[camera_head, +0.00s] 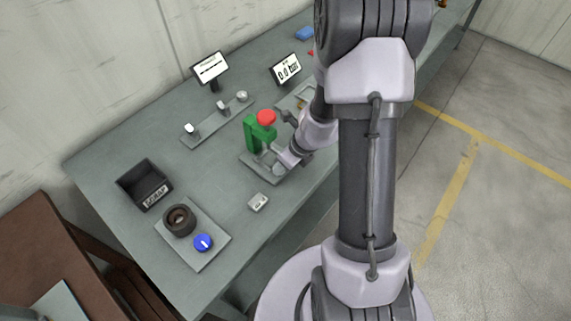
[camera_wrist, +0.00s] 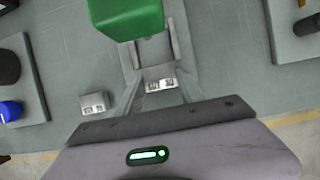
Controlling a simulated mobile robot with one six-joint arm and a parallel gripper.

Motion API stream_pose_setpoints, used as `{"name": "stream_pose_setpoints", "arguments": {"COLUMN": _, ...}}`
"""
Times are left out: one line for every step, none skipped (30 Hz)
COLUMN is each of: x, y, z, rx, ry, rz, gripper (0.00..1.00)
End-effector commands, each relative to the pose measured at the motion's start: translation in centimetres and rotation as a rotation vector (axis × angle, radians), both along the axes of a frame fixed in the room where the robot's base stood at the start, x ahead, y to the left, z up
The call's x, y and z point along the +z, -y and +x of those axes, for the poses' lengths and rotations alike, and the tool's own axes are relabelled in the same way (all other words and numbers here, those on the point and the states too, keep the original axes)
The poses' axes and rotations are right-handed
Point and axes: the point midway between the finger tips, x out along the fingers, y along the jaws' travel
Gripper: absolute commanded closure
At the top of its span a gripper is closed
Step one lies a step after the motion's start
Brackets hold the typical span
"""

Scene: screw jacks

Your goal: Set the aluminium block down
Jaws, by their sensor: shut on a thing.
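My gripper (camera_head: 277,162) is low at the front of a green device (camera_head: 257,136) with a red top. In the wrist view, a small grey block with a white label (camera_wrist: 161,85) sits between my fingers, in front of the green device. The gripper is shut on it; it appears to be the aluminium block, but the label is too blurred to read surely. I cannot tell whether its underside touches the device's base plate (camera_head: 252,166). A second labelled grey block (camera_head: 258,202) lies on the bench; it also shows in the wrist view (camera_wrist: 95,104).
The grey bench (camera_head: 140,225) has a black labelled bin (camera_head: 145,185), a plate with a dark ring (camera_head: 179,220) and a blue knob (camera_head: 203,243). A rail with small blocks (camera_head: 216,122) and two display panels (camera_head: 211,67) stand behind. Bare bench surrounds the loose block.

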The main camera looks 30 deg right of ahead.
Motion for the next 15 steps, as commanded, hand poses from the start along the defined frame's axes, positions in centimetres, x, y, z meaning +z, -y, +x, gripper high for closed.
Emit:
{"name": "stream_pose_setpoints", "arguments": {"x": -0.02, "y": 0.01, "z": 0.0, "rx": 0.0, "ry": 0.0, "rz": 0.0, "gripper": 1.0}}
{"name": "stream_pose_setpoints", "arguments": {"x": -0.14, "y": 0.01, "z": 0.0, "rx": 0.0, "ry": 0.0, "rz": 0.0, "gripper": 1.0}}
{"name": "stream_pose_setpoints", "arguments": {"x": -0.3, "y": 0.02, "z": 0.0, "rx": 0.0, "ry": 0.0, "rz": 0.0, "gripper": 1.0}}
{"name": "stream_pose_setpoints", "arguments": {"x": -0.4, "y": 0.02, "z": 0.0, "rx": 0.0, "ry": 0.0, "rz": 0.0, "gripper": 1.0}}
{"name": "stream_pose_setpoints", "arguments": {"x": -0.41, "y": 0.02, "z": -0.01, "rx": 0.0, "ry": 0.0, "rz": 0.0, "gripper": 0.53}}
{"name": "stream_pose_setpoints", "arguments": {"x": -0.31, "y": 0.02, "z": -0.01, "rx": 0.0, "ry": 0.0, "rz": 0.0, "gripper": 0.45}}
{"name": "stream_pose_setpoints", "arguments": {"x": -0.29, "y": 0.03, "z": -0.01, "rx": 0.0, "ry": 0.0, "rz": 0.0, "gripper": 0.4}}
{"name": "stream_pose_setpoints", "arguments": {"x": -0.28, "y": 0.02, "z": -0.01, "rx": 0.0, "ry": 0.0, "rz": 0.0, "gripper": 0.34}}
{"name": "stream_pose_setpoints", "arguments": {"x": -0.28, "y": 0.02, "z": -0.01, "rx": 0.0, "ry": 0.0, "rz": 0.0, "gripper": 0.33}}
{"name": "stream_pose_setpoints", "arguments": {"x": -0.28, "y": 0.02, "z": -0.01, "rx": 0.0, "ry": 0.0, "rz": 0.0, "gripper": 0.33}}
{"name": "stream_pose_setpoints", "arguments": {"x": -0.27, "y": 0.03, "z": -0.01, "rx": 0.0, "ry": 0.0, "rz": 0.0, "gripper": 0.33}}
{"name": "stream_pose_setpoints", "arguments": {"x": -0.27, "y": 0.03, "z": -0.01, "rx": 0.0, "ry": 0.0, "rz": 0.0, "gripper": 0.33}}
{"name": "stream_pose_setpoints", "arguments": {"x": -0.27, "y": 0.03, "z": -0.01, "rx": 0.0, "ry": 0.0, "rz": 0.0, "gripper": 0.33}}
{"name": "stream_pose_setpoints", "arguments": {"x": -0.27, "y": 0.03, "z": -0.01, "rx": 0.0, "ry": 0.0, "rz": 0.0, "gripper": 0.33}}
{"name": "stream_pose_setpoints", "arguments": {"x": -0.27, "y": 0.03, "z": -0.01, "rx": 0.0, "ry": 0.0, "rz": 0.0, "gripper": 0.33}}
